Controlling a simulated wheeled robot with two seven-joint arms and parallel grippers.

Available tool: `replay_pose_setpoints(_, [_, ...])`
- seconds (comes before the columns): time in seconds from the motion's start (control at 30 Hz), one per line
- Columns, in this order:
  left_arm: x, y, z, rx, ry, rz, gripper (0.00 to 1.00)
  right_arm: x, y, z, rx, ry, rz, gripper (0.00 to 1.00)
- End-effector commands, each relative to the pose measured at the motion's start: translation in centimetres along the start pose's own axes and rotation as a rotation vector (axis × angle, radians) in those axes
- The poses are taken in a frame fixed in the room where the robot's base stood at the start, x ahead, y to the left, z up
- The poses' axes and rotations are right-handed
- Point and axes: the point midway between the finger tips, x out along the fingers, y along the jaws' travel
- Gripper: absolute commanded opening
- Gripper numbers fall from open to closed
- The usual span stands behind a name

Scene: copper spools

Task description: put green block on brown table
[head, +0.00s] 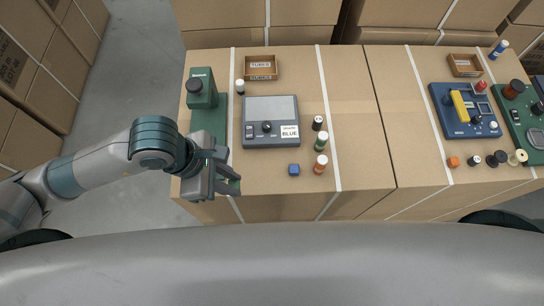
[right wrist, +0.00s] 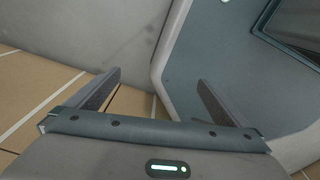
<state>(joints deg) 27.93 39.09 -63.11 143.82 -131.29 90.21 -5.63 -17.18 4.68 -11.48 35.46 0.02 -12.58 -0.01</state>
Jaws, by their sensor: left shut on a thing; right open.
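My left gripper (head: 230,184) is at the near left edge of the brown table (head: 350,110). It is shut on a small green block (head: 229,187), which is mostly hidden between the fingers. I cannot tell whether the block touches the table top. The table has a cardboard-brown top with white strips. My right gripper (right wrist: 157,95) is open and empty in the right wrist view, with part of my own body beyond it.
A green machine (head: 201,90) stands beside my left arm. A grey scale (head: 270,120) marked BLUE, a blue block (head: 294,170), several spools (head: 320,163) and a tubes tray (head: 261,68) are to the right. A blue device (head: 465,112) stands farther right. The table's middle is clear.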

Motion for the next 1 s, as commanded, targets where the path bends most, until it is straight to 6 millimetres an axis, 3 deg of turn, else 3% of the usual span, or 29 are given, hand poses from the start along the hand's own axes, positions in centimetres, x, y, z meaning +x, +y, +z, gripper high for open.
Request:
replay_pose_setpoints(0.27, [2.3,1.3,0.6,0.003,-0.001,0.002,0.00,4.2,-0.2,0.1,0.001,0.004,-0.001,1.00])
replay_pose_setpoints(0.4, [2.9,1.9,1.0,0.002,-0.001,0.001,0.00,5.2,-0.7,-2.9,-0.001,0.075,-0.007,1.00])
replay_pose_setpoints(0.7, [4.0,2.9,1.7,0.002,0.000,0.001,0.00,6.9,-1.6,-7.7,-0.002,0.190,-0.015,1.00])
replay_pose_setpoints(0.77, [4.1,3.5,2.4,-0.002,0.001,-0.002,0.00,6.0,-1.3,-6.3,-0.002,0.156,-0.012,1.00])
replay_pose_setpoints(1.0, [7.2,6.0,4.0,-0.003,0.002,-0.003,0.00,5.7,-0.6,-2.2,0.000,0.061,-0.005,1.00])
